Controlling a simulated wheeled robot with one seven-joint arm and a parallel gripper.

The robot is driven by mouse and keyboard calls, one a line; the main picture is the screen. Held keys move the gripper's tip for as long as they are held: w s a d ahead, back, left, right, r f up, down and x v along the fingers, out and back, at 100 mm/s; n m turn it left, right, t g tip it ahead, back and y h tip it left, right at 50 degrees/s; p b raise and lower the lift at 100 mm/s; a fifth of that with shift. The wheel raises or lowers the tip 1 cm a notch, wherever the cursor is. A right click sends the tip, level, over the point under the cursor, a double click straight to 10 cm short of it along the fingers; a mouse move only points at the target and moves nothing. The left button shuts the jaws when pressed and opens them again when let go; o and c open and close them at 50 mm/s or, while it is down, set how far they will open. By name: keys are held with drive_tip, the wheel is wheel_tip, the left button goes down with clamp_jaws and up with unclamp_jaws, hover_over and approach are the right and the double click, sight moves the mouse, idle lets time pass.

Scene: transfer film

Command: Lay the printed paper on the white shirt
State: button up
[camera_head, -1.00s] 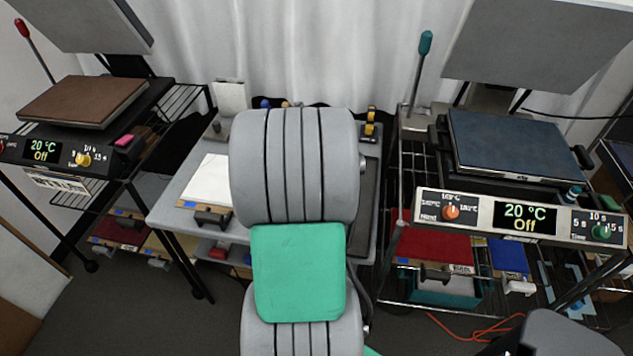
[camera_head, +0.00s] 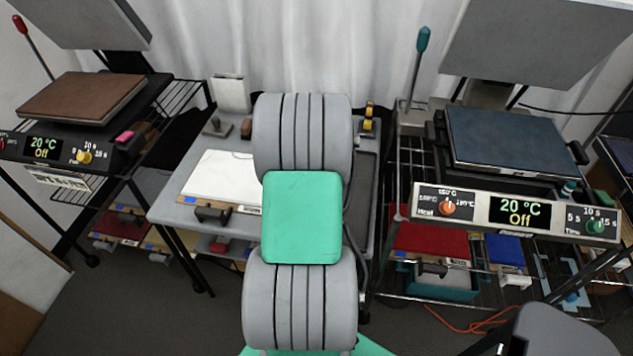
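A white sheet-like item (camera_head: 222,178), perhaps the white shirt, lies flat on a board with a dark handle on the grey middle table. Its right part is hidden behind my arm. I see no clear print on it, and I cannot pick out a printed paper for certain. My arm fills the middle of the view, and my gripper is hidden behind it, so its state does not show.
A press with a brown plate (camera_head: 82,98) stands at left, one with a blue plate (camera_head: 515,138) at right; both displays read 20 °C, Off. Red (camera_head: 430,237) and blue (camera_head: 505,250) boards lie on the right rack's lower shelf. A white upright block (camera_head: 230,93) stands at the table's back.

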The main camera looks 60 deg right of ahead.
clamp_jaws()
drive_tip(key=shift+r, duration=0.1)
idle(0.4)
